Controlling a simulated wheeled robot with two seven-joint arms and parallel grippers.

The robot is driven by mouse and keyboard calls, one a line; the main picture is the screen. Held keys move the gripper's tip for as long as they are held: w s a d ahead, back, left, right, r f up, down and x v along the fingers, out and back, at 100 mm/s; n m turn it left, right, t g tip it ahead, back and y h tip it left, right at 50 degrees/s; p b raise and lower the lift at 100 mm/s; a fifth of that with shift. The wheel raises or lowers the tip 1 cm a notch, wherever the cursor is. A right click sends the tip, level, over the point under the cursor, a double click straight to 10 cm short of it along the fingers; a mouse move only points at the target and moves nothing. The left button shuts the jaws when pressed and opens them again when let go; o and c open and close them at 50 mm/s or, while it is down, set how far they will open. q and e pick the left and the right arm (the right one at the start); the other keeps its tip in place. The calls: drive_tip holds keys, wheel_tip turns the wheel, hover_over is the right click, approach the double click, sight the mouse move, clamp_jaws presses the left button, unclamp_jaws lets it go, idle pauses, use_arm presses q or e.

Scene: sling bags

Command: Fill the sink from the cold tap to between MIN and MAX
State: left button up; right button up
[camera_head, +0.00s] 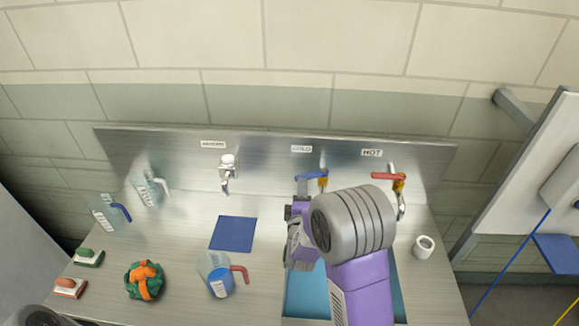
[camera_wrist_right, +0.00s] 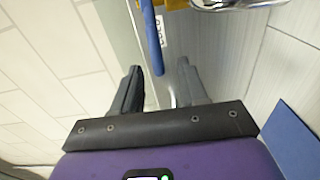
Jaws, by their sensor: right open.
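The cold tap has a blue lever (camera_head: 311,176) under a COLD label (camera_head: 301,149) on the metal splashback. My right gripper (camera_head: 300,198) is at the cold tap, its fingers partly hidden by my wrist. In the right wrist view the open fingers (camera_wrist_right: 160,90) stand on either side of the blue lever (camera_wrist_right: 151,38), with a gap visible; contact is unclear. The sink (camera_head: 306,291) is blue inside and mostly covered by my right arm. I cannot tell its water level, and no MIN or MAX marks show. My left gripper is not in view.
The hot tap's red lever (camera_head: 388,176) is close right of my arm. A white cup (camera_head: 423,246) stands right of the sink. Jugs (camera_head: 216,275), a blue cloth (camera_head: 233,233), a green-orange bundle (camera_head: 145,281) and brushes (camera_head: 88,257) occupy the left counter.

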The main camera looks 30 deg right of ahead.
sight(303, 174)
drive_tip(key=shift+r+x, duration=0.1)
drive_tip(key=shift+x, duration=1.75)
drive_tip(key=shift+r+x, duration=0.15)
drive_tip(key=shift+x, duration=1.75)
drive_tip(key=shift+d, duration=0.1)
clamp_jaws()
